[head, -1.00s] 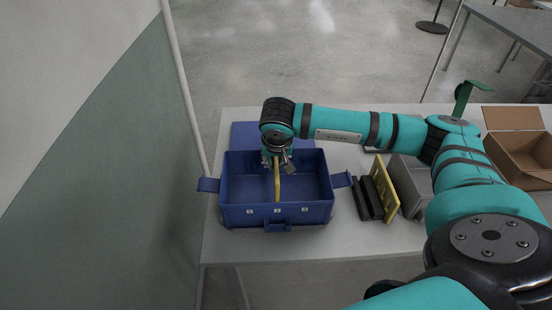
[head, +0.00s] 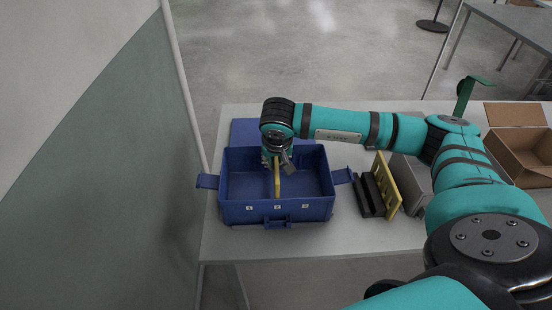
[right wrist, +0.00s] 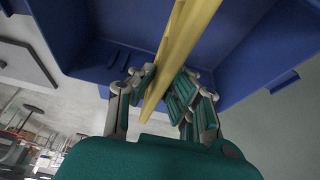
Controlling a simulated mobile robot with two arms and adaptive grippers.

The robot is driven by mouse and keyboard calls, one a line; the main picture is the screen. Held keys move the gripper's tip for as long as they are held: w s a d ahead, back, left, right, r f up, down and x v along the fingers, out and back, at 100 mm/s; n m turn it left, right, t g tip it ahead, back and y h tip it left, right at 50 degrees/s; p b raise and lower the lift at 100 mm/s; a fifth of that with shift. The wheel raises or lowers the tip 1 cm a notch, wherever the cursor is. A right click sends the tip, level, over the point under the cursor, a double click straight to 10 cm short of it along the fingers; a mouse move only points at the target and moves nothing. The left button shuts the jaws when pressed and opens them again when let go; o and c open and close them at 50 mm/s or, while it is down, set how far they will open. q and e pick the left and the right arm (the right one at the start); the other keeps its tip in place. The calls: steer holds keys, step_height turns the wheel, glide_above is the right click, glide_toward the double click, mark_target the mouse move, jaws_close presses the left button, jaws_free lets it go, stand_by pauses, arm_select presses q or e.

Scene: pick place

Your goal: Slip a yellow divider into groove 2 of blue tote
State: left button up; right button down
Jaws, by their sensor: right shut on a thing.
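The blue tote (head: 240,213) stands on the table with its lid side at the back and numbered white labels on its front wall. My right gripper (head: 277,164) is over the middle of the tote, pointing down. It is shut on a yellow divider (head: 277,182), which stands upright inside the tote, in line with the middle label. The right wrist view shows the divider (right wrist: 180,45) between the fingers (right wrist: 160,88) and the blue tote wall (right wrist: 95,50) beside it. Whether its edges sit in a groove cannot be told. My left gripper is not in view.
A dark rack (head: 367,195) with another yellow divider (head: 386,182) stands right of the tote. A grey bin (head: 411,180) and an open cardboard box (head: 515,150) are farther right. A wall (head: 150,170) is close on the left.

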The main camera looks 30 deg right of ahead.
steer(key=shift+f+b, duration=1.3)
steer(key=shift+f, duration=0.1)
steer(key=c, duration=1.3)
jaws_free()
steer(key=shift+c, duration=1.3)
steer(key=shift+r, duration=0.15)
steer(key=shift+r+p, duration=2.35)
steer(key=shift+r, duration=1.6)
steer(key=shift+f, duration=0.1)
